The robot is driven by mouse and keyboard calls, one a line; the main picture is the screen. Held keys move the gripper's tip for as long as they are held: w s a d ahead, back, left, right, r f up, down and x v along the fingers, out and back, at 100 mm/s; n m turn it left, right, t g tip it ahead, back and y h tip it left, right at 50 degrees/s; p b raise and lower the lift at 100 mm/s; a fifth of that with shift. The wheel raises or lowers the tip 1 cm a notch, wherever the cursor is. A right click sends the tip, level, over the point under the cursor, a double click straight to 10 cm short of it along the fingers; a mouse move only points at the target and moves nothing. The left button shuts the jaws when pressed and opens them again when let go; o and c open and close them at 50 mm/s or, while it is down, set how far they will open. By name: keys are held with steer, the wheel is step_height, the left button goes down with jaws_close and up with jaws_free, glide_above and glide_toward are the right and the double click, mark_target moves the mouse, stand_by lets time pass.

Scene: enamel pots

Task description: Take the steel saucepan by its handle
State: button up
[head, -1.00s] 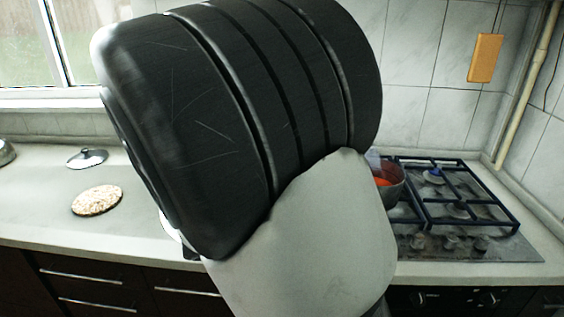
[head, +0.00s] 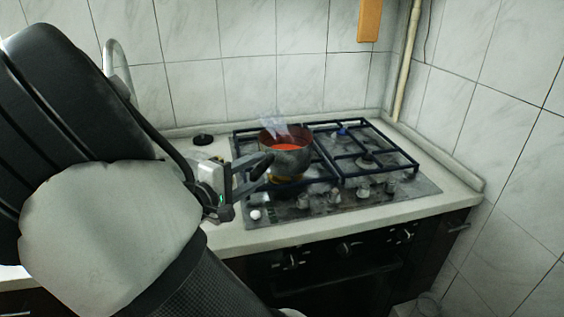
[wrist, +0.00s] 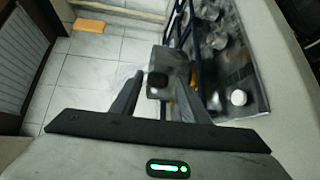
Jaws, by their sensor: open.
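The steel saucepan (head: 289,162) stands on the front left part of the hob, with red-orange contents and pale steam above it. Its dark handle (head: 262,166) points left and toward the front, at my gripper (head: 246,182). In the wrist view, my gripper (wrist: 158,97) is open. The dark handle end (wrist: 157,80) shows between its two fingers, with space on both sides. The grey pan (wrist: 174,62) is beyond it. The wrist view does not show clearly how deep the handle lies between the fingers. A yellow-orange glow shows under the pan.
The black grates of the gas hob (head: 366,150) surround the pan, with several knobs (head: 334,196) along the front. A small black round object (head: 203,140) lies on the counter behind my gripper. Tiled walls stand behind and at right. The right grates hold no pots.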

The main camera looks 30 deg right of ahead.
mark_target(273, 159)
steer(key=x, duration=0.3)
steer(key=b+x, duration=0.1)
steer(key=x, duration=0.1)
steer(key=shift+d+r, duration=0.2)
steer(key=shift+r, duration=0.1)
jaws_close()
stand_by(1.1)
steer(key=shift+r, duration=0.1)
